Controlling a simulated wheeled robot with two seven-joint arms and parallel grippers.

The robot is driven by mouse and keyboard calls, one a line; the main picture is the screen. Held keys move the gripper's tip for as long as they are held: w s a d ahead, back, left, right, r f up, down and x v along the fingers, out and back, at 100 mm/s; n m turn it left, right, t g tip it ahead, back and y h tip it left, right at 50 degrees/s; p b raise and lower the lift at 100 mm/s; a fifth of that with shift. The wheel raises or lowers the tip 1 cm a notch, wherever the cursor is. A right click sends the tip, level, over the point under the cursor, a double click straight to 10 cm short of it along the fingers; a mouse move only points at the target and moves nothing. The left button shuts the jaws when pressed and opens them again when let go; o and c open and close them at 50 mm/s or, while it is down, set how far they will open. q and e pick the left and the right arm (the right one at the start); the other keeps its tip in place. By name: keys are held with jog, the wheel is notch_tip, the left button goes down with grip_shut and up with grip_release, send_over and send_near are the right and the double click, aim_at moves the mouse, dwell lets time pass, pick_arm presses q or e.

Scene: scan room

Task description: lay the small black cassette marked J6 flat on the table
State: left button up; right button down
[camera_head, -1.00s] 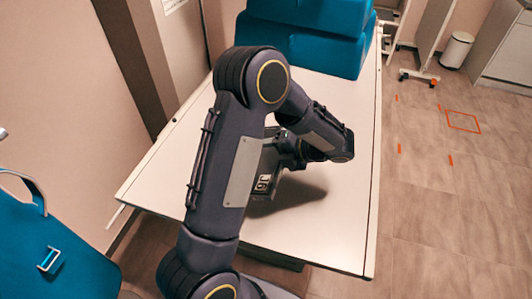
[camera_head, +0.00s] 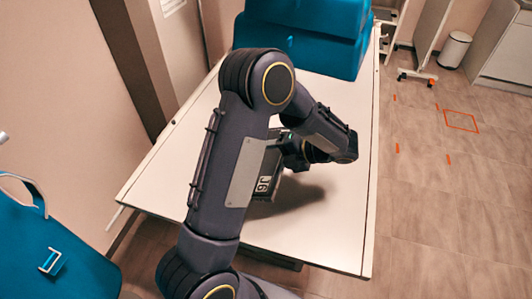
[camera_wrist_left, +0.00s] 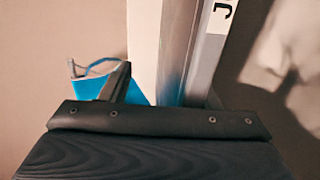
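The small black cassette (camera_head: 266,188) shows in the head view behind my left forearm, which hides part of it. Its white J6 label faces the camera, and the cassette is tilted on edge over the table (camera_head: 325,235). My left gripper (camera_head: 286,152) is at its upper right edge and appears shut on it; the fingertips are largely hidden. In the left wrist view the cassette (camera_wrist_left: 202,62) runs up from the gripper as a grey slab, part of its label at the top. Whether its lower edge touches the table is unclear. My right gripper is out of view.
Blue stacked cushions or blocks (camera_head: 305,38) stand at the table's far end. The table's front and right side are clear. A white bin (camera_head: 455,49) and a wheeled stand (camera_head: 418,77) are on the floor at right.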

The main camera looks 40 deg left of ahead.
aim_at(281, 158)
pick_arm(q)
jog(key=shift+p+v, duration=1.1)
jog(key=shift+v, duration=0.65)
jog(key=shift+o, duration=0.6)
jog(key=o, duration=0.5)
jog(key=shift+c, duration=0.2)
jog(key=shift+w+d+r, duration=0.2)
jog(key=shift+d, duration=0.3)
jog(key=b+v, duration=0.1)
jog(key=v, duration=0.5)
jog(key=shift+d+r, duration=0.25)
jog(key=shift+d, duration=0.05)
